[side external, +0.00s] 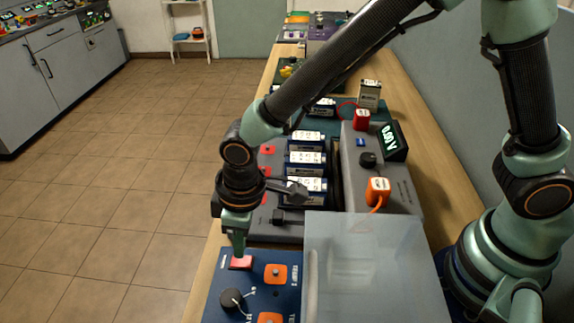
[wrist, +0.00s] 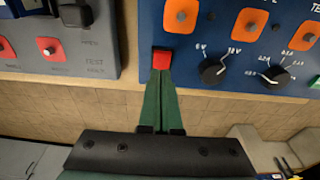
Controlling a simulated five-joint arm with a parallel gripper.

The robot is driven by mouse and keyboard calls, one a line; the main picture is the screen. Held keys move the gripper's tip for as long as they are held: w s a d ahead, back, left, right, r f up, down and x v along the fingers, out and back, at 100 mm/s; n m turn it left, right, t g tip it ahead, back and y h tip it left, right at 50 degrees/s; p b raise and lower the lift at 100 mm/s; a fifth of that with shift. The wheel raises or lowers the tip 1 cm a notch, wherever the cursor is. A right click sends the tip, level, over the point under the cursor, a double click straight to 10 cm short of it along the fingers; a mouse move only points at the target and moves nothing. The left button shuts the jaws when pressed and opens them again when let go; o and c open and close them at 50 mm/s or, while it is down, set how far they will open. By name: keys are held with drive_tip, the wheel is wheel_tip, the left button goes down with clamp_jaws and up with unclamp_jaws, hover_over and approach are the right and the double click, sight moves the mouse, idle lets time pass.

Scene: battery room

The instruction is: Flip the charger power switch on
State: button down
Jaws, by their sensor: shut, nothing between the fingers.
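In the wrist view the red switch (wrist: 162,56) is at the panel's lower left corner. My gripper (side external: 238,254) is shut and empty, pointing down with its green fingertips at the switch. In the wrist view the closed fingertips (wrist: 162,74) reach the switch's near edge; whether they touch or press it I cannot tell. The rocker's position is unclear.
Orange terminals (side external: 276,274) and a black knob (side external: 232,299) sit close beside the switch. A translucent cover (side external: 362,265) stands to the right. A display (side external: 391,136) reads 0.00 V.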

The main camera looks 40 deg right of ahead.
sight(235, 260)
wheel_tip(235, 260, up, 12)
drive_tip(key=w+a, duration=0.1)
idle(0.5)
drive_tip(key=d+r+m+t, duration=0.1)
drive_tip(key=d+r+m, duration=0.15)
drive_tip(key=d, duration=0.55)
drive_tip(key=d+r+m+t, duration=0.15)
drive_tip(key=d+r, duration=0.25)
drive_tip(key=d, duration=0.4)
drive_tip(key=s+d+m+t+h, duration=0.1)
drive_tip(key=s+d+m, duration=0.3)
drive_tip(key=d, duration=0.8)
drive_tip(key=shift+s+d+m+t, duration=0.15)
drive_tip(key=shift+d+m+t, duration=0.15)
drive_tip(key=shift+m+t, duration=0.25)
drive_tip(key=shift+a, duration=0.1)
